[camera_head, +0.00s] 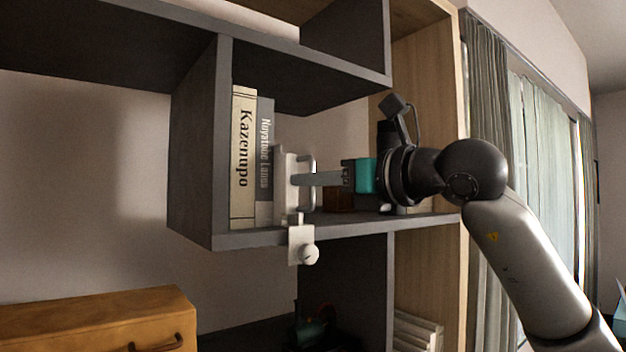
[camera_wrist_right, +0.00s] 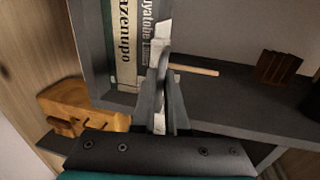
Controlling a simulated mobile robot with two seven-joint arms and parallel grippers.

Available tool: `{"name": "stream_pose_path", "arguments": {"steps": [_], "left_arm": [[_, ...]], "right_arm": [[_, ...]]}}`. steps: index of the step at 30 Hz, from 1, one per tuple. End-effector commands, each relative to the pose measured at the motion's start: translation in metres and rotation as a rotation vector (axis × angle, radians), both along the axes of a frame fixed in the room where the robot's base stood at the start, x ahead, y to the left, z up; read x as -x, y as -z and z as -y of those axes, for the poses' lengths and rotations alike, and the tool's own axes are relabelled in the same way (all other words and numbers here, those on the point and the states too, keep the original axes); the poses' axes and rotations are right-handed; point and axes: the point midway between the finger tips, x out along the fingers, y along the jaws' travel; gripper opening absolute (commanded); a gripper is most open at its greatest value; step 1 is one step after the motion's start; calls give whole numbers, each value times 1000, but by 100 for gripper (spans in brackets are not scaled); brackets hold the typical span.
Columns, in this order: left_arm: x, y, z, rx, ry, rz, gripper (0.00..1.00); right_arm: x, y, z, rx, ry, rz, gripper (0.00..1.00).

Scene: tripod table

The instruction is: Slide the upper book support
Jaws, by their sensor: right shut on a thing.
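The upper book support (camera_head: 285,178) is a pale metal piece with a loop handle, standing on the grey shelf, with a clamp and round knob (camera_head: 302,254) below the shelf's front edge. It stands against the right side of two upright books, a cream one (camera_head: 243,160) and a grey one (camera_head: 265,165). My right gripper (camera_head: 302,180) is shut on the support's handle. In the right wrist view the support (camera_wrist_right: 158,75) shows between the fingers (camera_wrist_right: 160,105), which hide part of it. My left gripper is not in view.
The shelf board (camera_head: 350,226) carries a small brown object (camera_head: 338,199) behind my gripper, also seen in the right wrist view (camera_wrist_right: 276,67). A grey divider (camera_head: 203,150) stands left of the books. An orange-brown cabinet (camera_head: 100,312) is at lower left, and curtains (camera_head: 485,100) hang at right.

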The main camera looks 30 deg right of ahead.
Motion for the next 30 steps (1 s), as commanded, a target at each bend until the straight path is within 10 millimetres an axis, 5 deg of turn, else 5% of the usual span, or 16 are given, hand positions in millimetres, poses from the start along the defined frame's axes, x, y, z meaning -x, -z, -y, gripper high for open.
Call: {"name": "stream_pose_path", "arguments": {"steps": [7, 8, 16, 25, 30], "left_arm": [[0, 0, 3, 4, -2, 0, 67], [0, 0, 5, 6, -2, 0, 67], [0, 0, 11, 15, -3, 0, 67], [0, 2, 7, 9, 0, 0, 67], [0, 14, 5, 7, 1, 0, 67]], "right_arm": [[1, -3, 1, -1, 3, 7, 0], [1, -3, 1, -1, 3, 7, 12], [0, -2, 1, 0, 3, 5, 41], [3, -1, 3, 1, 4, 5, 41], [25, 1, 9, 2, 7, 8, 41]]}}
